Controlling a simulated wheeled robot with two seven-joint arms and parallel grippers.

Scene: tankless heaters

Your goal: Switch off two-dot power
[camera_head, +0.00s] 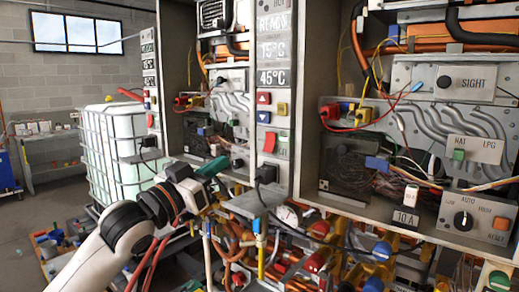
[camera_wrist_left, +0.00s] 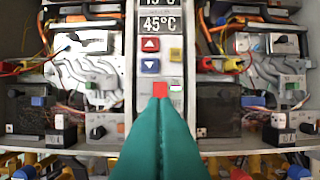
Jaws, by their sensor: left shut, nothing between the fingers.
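My left gripper (camera_head: 222,162) has teal fingers. They are closed together with nothing between them and point at the central control column. In the left wrist view the fingertips (camera_wrist_left: 160,100) are just below a red switch (camera_wrist_left: 160,89) on that column. The red switch (camera_head: 269,141) also shows in the head view, under the arrow buttons. Contact cannot be told. Small pale marker plates (camera_wrist_left: 9,127) (camera_wrist_left: 201,132) sit on the heaters at either side; their dots are too small to read. My right gripper is out of view.
Above the red switch are a red up button (camera_wrist_left: 150,44), a blue down button (camera_wrist_left: 150,66), a yellow button (camera_wrist_left: 175,56) and a 45°C display (camera_head: 273,77). Open heater cabinets with wires flank the column. Pipes and valves (camera_head: 318,260) crowd below. A white tank (camera_head: 115,140) stands behind.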

